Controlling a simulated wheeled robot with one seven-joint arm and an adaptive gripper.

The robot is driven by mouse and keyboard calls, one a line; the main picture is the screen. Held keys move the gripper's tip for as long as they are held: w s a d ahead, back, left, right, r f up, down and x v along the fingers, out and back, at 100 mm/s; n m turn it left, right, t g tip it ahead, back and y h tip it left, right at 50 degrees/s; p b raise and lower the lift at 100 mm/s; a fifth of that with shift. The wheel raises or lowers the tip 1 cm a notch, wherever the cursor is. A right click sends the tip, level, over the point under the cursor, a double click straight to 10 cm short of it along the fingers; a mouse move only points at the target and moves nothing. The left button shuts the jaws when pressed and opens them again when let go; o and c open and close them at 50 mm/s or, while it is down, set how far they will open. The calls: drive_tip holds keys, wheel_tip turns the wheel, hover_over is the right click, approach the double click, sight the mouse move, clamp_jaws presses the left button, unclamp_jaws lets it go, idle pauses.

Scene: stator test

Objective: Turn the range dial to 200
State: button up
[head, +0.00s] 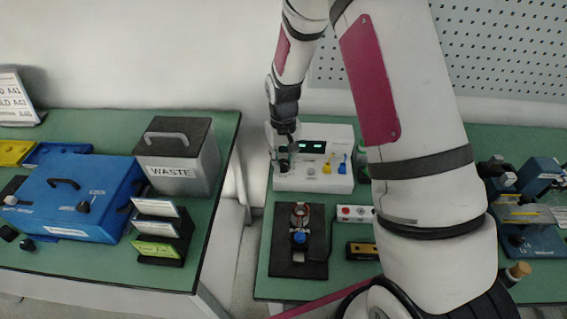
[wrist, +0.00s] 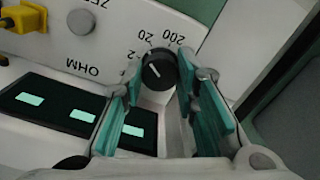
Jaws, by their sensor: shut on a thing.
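The range dial (wrist: 158,70) is a round black knob with a white pointer line, on the white front of the test instrument (head: 318,178). In the wrist view the marks 2, 20 and 200 are printed around it. The pointer slants to the upper left, on the side of 2 and 20 and away from 200; its exact mark is hard to tell. My gripper (wrist: 162,88) has its teal fingers on either side of the dial and is shut on it. In the head view my gripper (head: 283,158) hides the dial at the instrument's left end.
Green displays (head: 312,147) and yellow and blue plugs (head: 342,167) are right of my gripper on the instrument. A black fixture (head: 298,262) with a red ring stands in front. A waste bin (head: 178,160) and blue box (head: 75,200) are on the left bench.

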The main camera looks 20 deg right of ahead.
sight(283, 162)
drive_tip(key=m, duration=1.1)
drive_tip(key=o, duration=0.8)
drive_tip(key=shift+o, duration=0.2)
drive_tip(key=shift+r, duration=0.15)
drive_tip(key=shift+r+p, duration=1.15)
drive_tip(key=shift+r, duration=1.75)
